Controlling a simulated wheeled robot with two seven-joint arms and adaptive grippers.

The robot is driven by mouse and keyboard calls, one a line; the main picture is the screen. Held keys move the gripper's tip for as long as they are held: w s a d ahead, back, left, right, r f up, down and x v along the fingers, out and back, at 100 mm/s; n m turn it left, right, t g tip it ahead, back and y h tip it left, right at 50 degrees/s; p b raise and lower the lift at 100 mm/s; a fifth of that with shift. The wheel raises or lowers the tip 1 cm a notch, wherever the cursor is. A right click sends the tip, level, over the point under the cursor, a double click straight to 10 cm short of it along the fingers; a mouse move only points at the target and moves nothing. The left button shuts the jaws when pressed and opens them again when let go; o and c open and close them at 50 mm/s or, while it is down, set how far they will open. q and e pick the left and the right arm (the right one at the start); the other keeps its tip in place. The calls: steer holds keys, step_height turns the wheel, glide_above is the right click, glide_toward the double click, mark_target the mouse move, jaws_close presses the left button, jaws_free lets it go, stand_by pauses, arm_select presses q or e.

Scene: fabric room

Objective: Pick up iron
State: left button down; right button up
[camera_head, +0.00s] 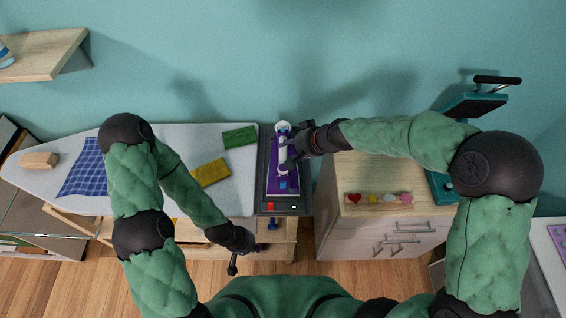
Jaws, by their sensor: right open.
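The iron (283,128), white and purple, rests on a dark stand (262,198) at the right end of the ironing board. My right gripper (294,142) reaches in from the right and is at the iron's white handle. It is open, with its fingers close beside or around the handle; I cannot tell whether they touch it. Part of the iron is hidden behind the gripper. My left gripper (242,258) hangs low in front of the board, away from the iron. Its fingers are too small and dark to tell whether they are open.
The ironing board (230,180) holds a blue checked cloth (84,170), a green cloth (240,137), a yellow cloth (211,172) and a wooden block (40,160). A wooden cabinet (345,170) with small coloured shapes stands at right, beside a teal press (472,106).

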mark_target(286, 148)
steer(key=x, duration=0.4)
steer(key=shift+b, duration=0.35)
jaws_close()
steer(key=shift+w+r, duration=0.15)
steer(key=shift+r, duration=0.1)
